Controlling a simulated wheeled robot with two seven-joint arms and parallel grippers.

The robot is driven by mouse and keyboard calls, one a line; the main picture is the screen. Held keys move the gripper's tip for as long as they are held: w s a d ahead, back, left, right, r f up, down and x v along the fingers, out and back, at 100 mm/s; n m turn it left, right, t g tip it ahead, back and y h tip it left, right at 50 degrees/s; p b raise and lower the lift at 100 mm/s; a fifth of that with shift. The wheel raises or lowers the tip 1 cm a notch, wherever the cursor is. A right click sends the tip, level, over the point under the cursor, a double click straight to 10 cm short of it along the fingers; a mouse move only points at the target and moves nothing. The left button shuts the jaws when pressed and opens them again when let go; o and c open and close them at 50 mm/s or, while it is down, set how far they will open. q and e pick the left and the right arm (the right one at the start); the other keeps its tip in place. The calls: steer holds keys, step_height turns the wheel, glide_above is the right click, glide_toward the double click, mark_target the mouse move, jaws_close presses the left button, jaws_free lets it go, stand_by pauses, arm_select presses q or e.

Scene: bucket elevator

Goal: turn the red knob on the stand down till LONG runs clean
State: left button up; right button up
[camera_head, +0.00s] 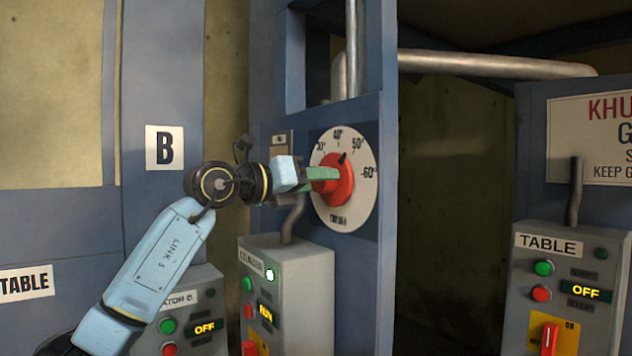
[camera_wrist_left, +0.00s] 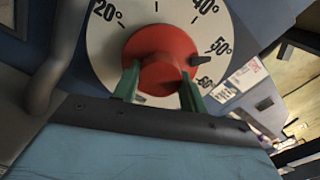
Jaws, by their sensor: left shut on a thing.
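The red knob (camera_head: 338,183) sits in the middle of a white dial (camera_head: 330,214) on the blue stand. Its black pointer shows between the 40 and 50 marks in the head view. In the left wrist view the pointer (camera_wrist_left: 201,61) is just below the 50 mark, on the side toward 60. My left gripper (camera_head: 322,178) reaches in from the left, shut on the knob. Its green fingers (camera_wrist_left: 158,90) lie on either side of the red knob (camera_wrist_left: 160,58) in the left wrist view. My right gripper is not in view.
A grey control box (camera_head: 287,298) with a lit green lamp and a RUN display stands below the dial. A TABLE box (camera_head: 568,283) at the right reads OFF. Pipes (camera_head: 490,64) run behind. A dark gap lies right of the stand.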

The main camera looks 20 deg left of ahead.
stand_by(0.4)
arm_select(q)
steer(key=o, duration=1)
steer(key=shift+c, duration=0.2)
steer(key=b+v, duration=0.4)
steer(key=v, duration=0.9)
steer(key=shift+s, duration=0.15)
